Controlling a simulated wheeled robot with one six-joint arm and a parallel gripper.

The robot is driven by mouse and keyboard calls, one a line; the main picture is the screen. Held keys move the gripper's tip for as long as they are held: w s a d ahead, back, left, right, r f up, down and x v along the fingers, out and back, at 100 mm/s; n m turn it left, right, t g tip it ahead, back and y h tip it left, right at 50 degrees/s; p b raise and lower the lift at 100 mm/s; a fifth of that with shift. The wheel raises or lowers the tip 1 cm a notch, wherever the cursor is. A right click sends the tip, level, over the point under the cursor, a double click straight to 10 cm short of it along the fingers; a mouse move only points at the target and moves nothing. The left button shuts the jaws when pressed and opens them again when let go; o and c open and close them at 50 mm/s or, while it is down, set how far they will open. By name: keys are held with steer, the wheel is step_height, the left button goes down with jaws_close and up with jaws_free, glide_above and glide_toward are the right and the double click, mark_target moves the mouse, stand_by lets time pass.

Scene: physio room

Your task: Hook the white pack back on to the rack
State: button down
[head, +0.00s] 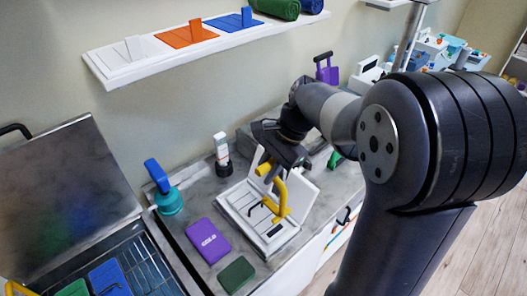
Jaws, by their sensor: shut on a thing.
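My gripper (268,170) is shut on the upper end of a yellow curved handle (280,192), above a white square unit (249,228) on the grey counter. The handle's lower end is at the unit; I cannot tell whether it is joined to it. A white slab with an upright tab (127,52), perhaps the white pack, lies at the left end of the wall shelf. At lower left, a wire rack (150,268) in an open metal tank bears a blue pack (108,278) and a green pack (73,288). My arm hides part of the counter.
The wall shelf (170,60) also holds an orange slab (187,35), a blue slab (234,20) and green rolls. The tank's raised lid (65,185) stands left.

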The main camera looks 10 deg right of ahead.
steer(key=shift+f, duration=0.1)
steer(key=shift+f+b, duration=2.55)
steer(key=shift+f, duration=2.35)
steer(key=w+a+p, duration=0.2)
steer(key=w+a, duration=0.2)
steer(key=w, duration=0.2)
steer(key=shift+w+f, duration=0.1)
steer(key=shift+r+p, duration=0.25)
steer(key=shift+p, duration=0.05)
steer(key=shift+r+p, duration=1.25)
steer(key=shift+r, duration=0.3)
